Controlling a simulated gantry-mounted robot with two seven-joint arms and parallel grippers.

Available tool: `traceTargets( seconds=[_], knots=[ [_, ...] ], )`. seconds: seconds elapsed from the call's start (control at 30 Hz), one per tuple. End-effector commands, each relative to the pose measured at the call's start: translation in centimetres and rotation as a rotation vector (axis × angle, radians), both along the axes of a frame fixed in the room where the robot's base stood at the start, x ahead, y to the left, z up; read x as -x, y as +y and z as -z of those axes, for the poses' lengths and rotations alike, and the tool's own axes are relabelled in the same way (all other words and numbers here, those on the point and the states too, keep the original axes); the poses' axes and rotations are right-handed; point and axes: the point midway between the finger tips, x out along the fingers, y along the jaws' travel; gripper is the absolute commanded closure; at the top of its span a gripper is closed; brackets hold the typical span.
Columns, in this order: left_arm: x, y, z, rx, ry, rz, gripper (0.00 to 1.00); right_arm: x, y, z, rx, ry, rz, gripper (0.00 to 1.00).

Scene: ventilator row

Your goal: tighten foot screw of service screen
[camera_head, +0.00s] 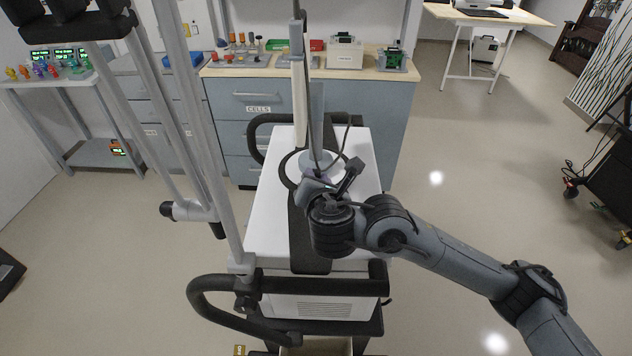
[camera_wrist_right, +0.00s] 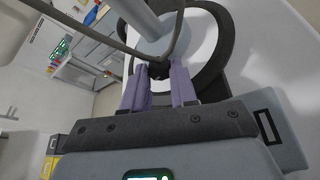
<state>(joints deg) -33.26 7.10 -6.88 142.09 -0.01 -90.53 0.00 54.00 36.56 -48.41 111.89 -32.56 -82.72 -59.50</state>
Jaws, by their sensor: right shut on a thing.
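The service screen (camera_head: 299,85) shows nearly edge-on in the head view, on a grey post. The post rises from a round grey foot (camera_head: 316,160) on top of the white cart (camera_head: 268,220). In the right wrist view the foot (camera_wrist_right: 152,47) and the lower post fill the top middle. My right gripper (camera_head: 318,180) is at the near side of the foot. Its purple fingers (camera_wrist_right: 159,75) are shut on a small dark foot screw (camera_wrist_right: 158,70) at the foot's near edge. The fingers hide much of the screw. My left gripper is not in view.
Black cables (camera_head: 341,140) hang around the post and cross close to my right fingers. Grey poles (camera_head: 200,130) stand left of the cart. Black handles (camera_head: 215,300) edge the cart. A cabinet (camera_head: 385,125) with devices on its top stands behind.

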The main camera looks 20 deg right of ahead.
Motion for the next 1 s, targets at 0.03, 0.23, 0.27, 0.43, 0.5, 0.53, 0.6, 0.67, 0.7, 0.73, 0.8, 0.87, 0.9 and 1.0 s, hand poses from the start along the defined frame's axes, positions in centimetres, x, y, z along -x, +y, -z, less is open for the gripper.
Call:
traceTargets(
  seconds=[0.03,0.23,0.27,0.43,0.5,0.53,0.6,0.67,0.7,0.73,0.8,0.87,0.9,1.0],
  knots=[
    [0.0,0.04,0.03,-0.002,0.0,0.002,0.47,0.0,-0.01,0.0,-0.003,-0.001,0.0,1.0],
    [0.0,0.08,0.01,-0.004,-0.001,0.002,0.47,0.0,0.01,-0.02,-0.003,-0.001,0.0,1.0],
    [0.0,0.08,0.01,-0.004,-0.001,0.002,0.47,0.0,0.01,-0.02,-0.003,-0.001,0.0,1.0],
    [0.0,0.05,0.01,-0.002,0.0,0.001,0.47,0.0,0.01,-0.02,-0.003,-0.001,0.0,0.59],
    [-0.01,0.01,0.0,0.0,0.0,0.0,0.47,0.0,0.01,-0.02,-0.002,-0.001,0.0,0.48],
    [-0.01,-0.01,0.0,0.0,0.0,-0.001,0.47,0.0,0.01,-0.02,-0.002,-0.001,0.0,0.47],
    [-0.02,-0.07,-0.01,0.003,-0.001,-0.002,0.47,0.0,0.01,-0.02,-0.002,-0.001,0.0,0.47],
    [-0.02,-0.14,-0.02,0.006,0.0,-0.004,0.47,0.0,0.0,0.0,-0.002,-0.001,0.0,0.47],
    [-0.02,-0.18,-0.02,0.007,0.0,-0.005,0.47,0.0,0.0,0.0,-0.002,-0.001,0.0,0.47],
    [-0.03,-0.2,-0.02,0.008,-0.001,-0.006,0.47,0.0,0.0,0.0,-0.002,-0.001,0.0,0.47],
    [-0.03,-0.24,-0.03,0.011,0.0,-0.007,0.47,0.0,0.0,0.0,-0.002,-0.001,0.0,0.47],
    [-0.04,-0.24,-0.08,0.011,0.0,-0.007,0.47,0.0,0.0,-0.02,0.0,0.0,0.0,0.47],
    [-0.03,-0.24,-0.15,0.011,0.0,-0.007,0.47,0.0,0.0,-0.06,0.003,0.001,0.0,0.47],
    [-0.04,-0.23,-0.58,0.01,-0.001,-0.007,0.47,-0.02,0.03,-0.23,0.026,0.011,0.0,0.47]
  ],
)
